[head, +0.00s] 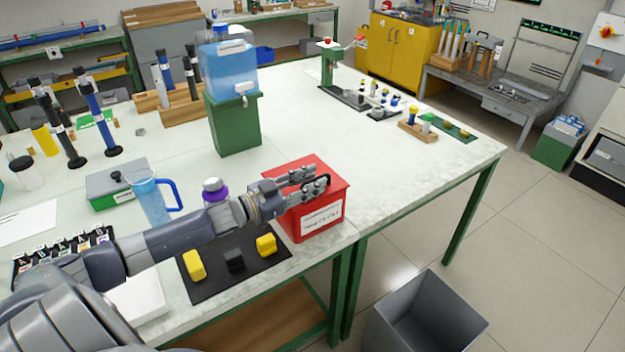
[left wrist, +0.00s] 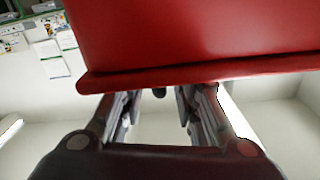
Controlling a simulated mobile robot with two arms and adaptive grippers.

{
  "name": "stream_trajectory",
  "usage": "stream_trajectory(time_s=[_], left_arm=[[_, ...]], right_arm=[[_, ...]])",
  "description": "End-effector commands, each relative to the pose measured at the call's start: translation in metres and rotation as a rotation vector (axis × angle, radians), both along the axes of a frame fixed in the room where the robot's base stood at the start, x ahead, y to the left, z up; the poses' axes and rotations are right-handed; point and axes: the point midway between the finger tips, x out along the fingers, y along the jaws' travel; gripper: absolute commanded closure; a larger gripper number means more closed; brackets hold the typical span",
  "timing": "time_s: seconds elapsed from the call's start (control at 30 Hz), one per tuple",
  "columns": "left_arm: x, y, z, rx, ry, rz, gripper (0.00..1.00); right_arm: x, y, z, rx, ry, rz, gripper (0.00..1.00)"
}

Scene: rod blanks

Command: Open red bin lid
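The red bin (head: 312,222) stands near the table's front edge with a white label on its front. Its red lid (head: 302,165) looks closed, lying flat on top. My left gripper (head: 322,180) reaches in from the left over the lid, its fingers pointing right. In the left wrist view the red lid (left wrist: 200,75) fills the top of the picture, and my left gripper (left wrist: 160,108) has its two fingers apart. A small dark part shows between them at the lid's edge; I cannot tell whether they touch it. My right gripper is out of view.
A black mat (head: 215,283) with yellow and black blocks lies in front. A green stand (head: 234,122) with a water tank is behind.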

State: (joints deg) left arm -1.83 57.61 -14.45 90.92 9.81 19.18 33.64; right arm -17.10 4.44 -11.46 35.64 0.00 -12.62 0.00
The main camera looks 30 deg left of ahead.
Motion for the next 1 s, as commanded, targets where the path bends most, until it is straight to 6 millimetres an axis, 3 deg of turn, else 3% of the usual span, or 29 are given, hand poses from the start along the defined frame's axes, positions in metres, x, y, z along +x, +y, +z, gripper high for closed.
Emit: stream_trajectory(time_s=[0.47,0.6,1.0], left_arm=[[0.0073,-0.0033,-0.0002,0.000,0.001,0.000,0.70],[0.0072,-0.0033,-0.0001,0.000,0.001,0.000,1.00],[0.0072,-0.0081,0.0054,-0.019,0.007,-0.001,1.00]], right_arm=[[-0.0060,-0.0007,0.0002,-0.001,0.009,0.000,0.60],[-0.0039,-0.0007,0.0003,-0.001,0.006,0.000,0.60],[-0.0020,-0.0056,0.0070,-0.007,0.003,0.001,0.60]])
